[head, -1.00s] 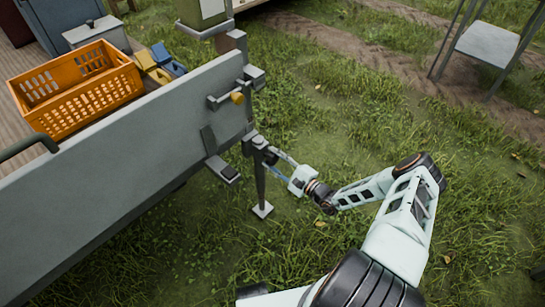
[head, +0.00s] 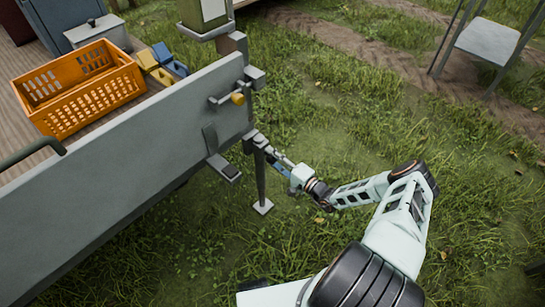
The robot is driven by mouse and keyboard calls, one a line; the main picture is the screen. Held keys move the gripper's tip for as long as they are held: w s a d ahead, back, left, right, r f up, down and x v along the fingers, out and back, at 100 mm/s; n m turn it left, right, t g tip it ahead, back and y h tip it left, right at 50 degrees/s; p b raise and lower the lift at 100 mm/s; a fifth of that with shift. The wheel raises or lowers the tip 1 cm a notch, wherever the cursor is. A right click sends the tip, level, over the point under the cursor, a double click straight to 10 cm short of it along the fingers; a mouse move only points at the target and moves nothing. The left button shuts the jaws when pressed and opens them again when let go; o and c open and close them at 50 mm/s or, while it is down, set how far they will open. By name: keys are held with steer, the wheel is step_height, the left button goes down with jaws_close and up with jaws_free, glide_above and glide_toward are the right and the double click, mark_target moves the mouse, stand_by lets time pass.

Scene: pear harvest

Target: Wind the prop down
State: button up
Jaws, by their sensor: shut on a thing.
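The prop (head: 261,180) is a dark upright leg under the near corner of the grey trailer. My gripper (head: 272,156) reaches in from the right to the top of the prop, just under the trailer's corner. It is shut on a small part there, seemingly the prop's crank handle, which is mostly hidden by the fingers.
The grey trailer side (head: 130,150) fills the left, with a latch and yellow knob (head: 237,98) above the prop. An orange crate (head: 85,95) stands on the bed. A grey metal stand (head: 487,42) is far right. Grass right of the prop is open.

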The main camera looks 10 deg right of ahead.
stand_by(0.3)
steer(key=o, duration=1.2)
steer(key=v, duration=1.2)
